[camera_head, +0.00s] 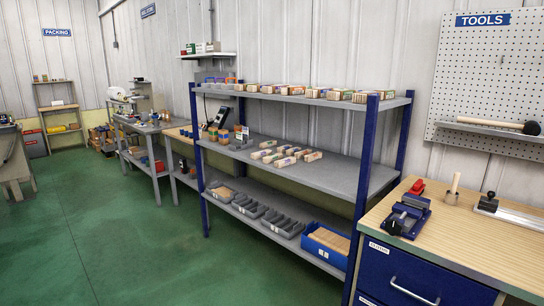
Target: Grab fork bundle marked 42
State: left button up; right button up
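Several small wrapped bundles or packs (286,162) lie in rows on the middle shelf of a blue-posted rack (345,178). A row of similar packs with coloured labels (292,90) stands along the top shelf. The markings are too small to read, so I cannot tell which one bears 42 or which hold forks. Neither of my grippers is in view.
The bottom shelf holds grey divided bins (282,223) and a blue bin (326,243). A workbench (470,242) with a blue vise (407,216) stands at the right. The green floor (130,245) is clear at the left and front.

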aim_at(255, 155)
jog(key=i+j+u, duration=0.15)
jog(key=i+u, duration=0.15)
jog(key=i, duration=0.8)
jog(key=i+l+u, duration=0.1)
jog(key=i+u, duration=0.2)
jog(key=i, duration=0.75)
jog(key=i+j, duration=0.1)
jog(key=i, duration=1.4)
